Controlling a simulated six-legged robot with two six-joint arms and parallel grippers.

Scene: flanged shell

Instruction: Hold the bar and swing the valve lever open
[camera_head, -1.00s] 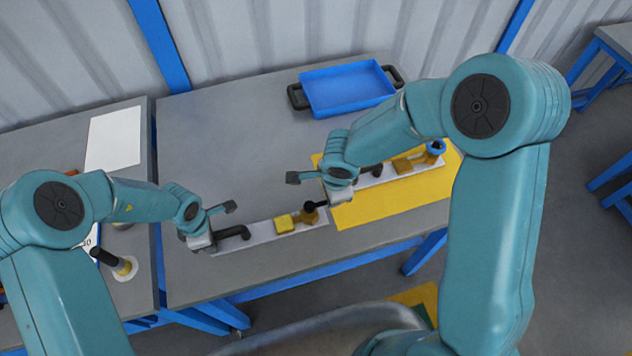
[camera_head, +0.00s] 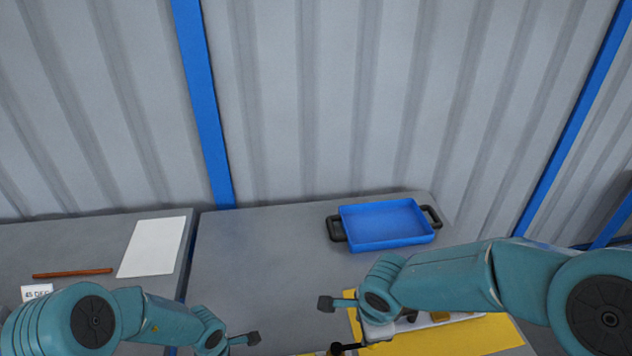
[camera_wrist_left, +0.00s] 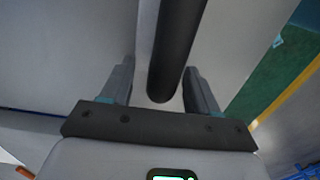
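In the left wrist view a dark round bar (camera_wrist_left: 178,40) runs down between the two fingers of my left gripper (camera_wrist_left: 158,72). The fingers are apart, with a gap visible on both sides of the bar. My right gripper (camera_head: 372,334) is low in the head view, beside a black knob on a short stem (camera_head: 337,349), apparently the lever's end. The right fingers cannot be made out. The valve body is almost wholly below the frame.
A blue tray (camera_head: 385,226) with black handles stands at the back of the grey table (camera_head: 260,255). A yellow mat (camera_head: 490,338) lies under my right arm, carrying a second pale strip with fittings. A left table holds white paper (camera_head: 153,247) and a brown rod (camera_head: 72,273).

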